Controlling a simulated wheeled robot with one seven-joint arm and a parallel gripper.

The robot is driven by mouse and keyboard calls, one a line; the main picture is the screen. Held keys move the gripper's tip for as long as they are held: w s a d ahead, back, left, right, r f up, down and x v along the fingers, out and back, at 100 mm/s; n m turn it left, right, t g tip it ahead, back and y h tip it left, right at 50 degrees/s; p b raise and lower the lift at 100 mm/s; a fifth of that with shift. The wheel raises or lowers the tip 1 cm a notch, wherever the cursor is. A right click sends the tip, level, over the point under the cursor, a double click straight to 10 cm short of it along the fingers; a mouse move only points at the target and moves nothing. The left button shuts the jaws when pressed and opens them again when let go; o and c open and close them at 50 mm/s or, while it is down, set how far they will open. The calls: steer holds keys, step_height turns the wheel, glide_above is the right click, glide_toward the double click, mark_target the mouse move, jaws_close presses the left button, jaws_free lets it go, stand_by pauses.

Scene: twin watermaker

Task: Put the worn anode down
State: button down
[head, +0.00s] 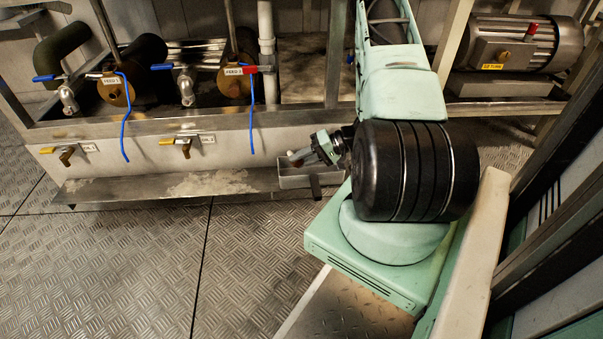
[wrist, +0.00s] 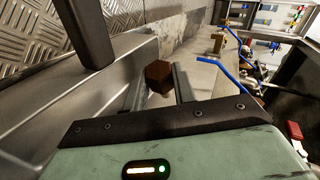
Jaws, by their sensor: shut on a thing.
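The worn anode is a small brown block (wrist: 158,76) held between the two fingers of my gripper (wrist: 160,85) in the wrist view. My gripper (head: 300,156) is shut on it. In the head view my gripper is small, at the right end of the steel ledge, just above a small grey open tray (head: 295,181). A grey tray wall (wrist: 95,100) runs along the left side in the wrist view. The tray floor under the anode is mostly hidden, so I cannot tell whether the anode touches it.
A dark upright handle (wrist: 88,35) rises at the tray's side. Blue hoses (head: 126,120) hang above. A motor (head: 520,52) stands at right. The tread-plate floor (head: 110,260) is clear.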

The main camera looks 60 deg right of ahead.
step_height(320, 180, down, 3)
steer(key=shift+f+b, duration=0.2)
steer(key=shift+b, duration=0.9)
steer(key=shift+r, duration=0.15)
steer(key=shift+f, duration=0.55)
steer(key=shift+f, duration=0.1)
steer(key=c, duration=1.1)
jaws_free()
steer(key=shift+c, duration=0.2)
